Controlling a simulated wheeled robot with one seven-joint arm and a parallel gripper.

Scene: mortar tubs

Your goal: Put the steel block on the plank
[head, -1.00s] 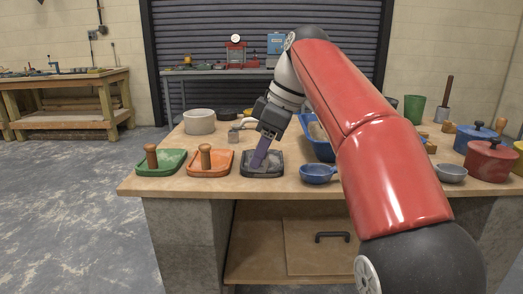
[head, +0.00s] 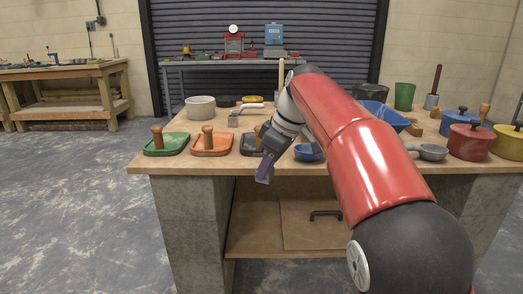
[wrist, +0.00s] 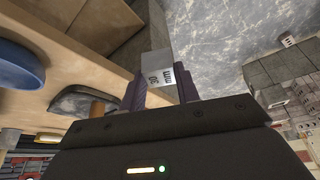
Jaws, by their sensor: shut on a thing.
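The steel block (wrist: 157,68) is a grey block with dark "mm" lettering, gripped between the dark purple fingers in the wrist view. My gripper (head: 266,168) is shut on it, pointing down in front of the workbench's front edge. In the head view a pale end of the block (head: 262,179) shows below the fingers; the rest is hidden. I cannot pick out the plank with certainty in either view.
On the workbench (head: 215,165) stand a green tray (head: 175,149), an orange tray (head: 218,149), a black tray (head: 246,148) partly behind my gripper, and a blue bowl (head: 305,153). Red (head: 470,143) and yellow (head: 510,146) pots stand right.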

